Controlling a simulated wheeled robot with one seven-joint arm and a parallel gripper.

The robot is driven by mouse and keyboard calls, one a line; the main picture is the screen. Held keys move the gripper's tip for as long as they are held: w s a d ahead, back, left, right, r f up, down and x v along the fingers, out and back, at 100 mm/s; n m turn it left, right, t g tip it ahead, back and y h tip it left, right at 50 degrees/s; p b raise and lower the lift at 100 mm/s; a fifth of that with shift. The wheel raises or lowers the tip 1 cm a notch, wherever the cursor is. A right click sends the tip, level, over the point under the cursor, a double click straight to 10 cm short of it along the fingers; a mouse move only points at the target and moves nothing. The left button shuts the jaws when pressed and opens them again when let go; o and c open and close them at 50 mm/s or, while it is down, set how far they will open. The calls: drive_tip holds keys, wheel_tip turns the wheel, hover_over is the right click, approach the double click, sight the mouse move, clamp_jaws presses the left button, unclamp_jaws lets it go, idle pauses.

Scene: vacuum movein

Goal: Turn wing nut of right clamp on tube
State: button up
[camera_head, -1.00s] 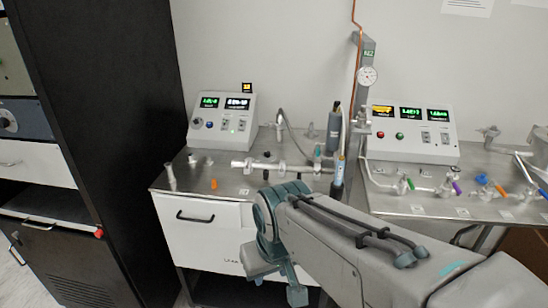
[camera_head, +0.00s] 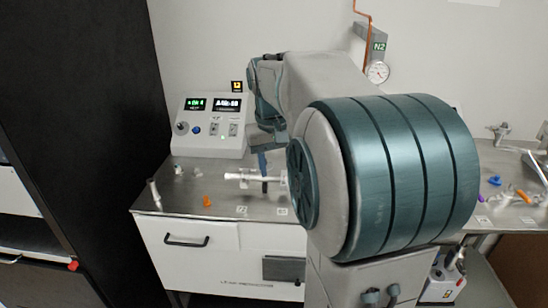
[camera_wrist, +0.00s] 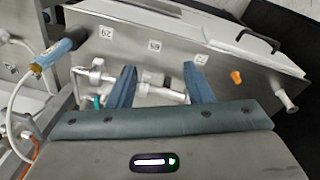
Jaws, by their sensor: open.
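The pale tube (camera_head: 242,176) lies horizontally above the steel bench in the head view. Its right end is hidden behind my arm. In the wrist view the tube (camera_wrist: 146,91) runs between and behind the two blue fingers of my gripper (camera_wrist: 159,72). The fingers are spread apart, with nothing visibly clasped. In the head view only one finger of my gripper shows, in front of the tube.
An orange piece (camera_head: 207,201) lies on the bench (camera_head: 185,212). A control box (camera_head: 210,126) stands behind.

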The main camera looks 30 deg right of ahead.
drive_tip(key=w+d+m+y+b, duration=0.1)
drive_tip(key=w+d, duration=0.1)
drive_tip(key=d, duration=0.7)
drive_tip(key=w+d+m, duration=0.1)
drive_tip(key=w+d, duration=0.1)
drive_tip(key=d, duration=0.7)
drive_tip(key=shift+g, duration=0.4)
wheel_tip(320, 180, down, 13)
drive_tip(key=shift+w+r+b, duration=0.1)
drive_tip(key=shift+b, duration=0.6)
drive_tip(key=c, duration=0.8)
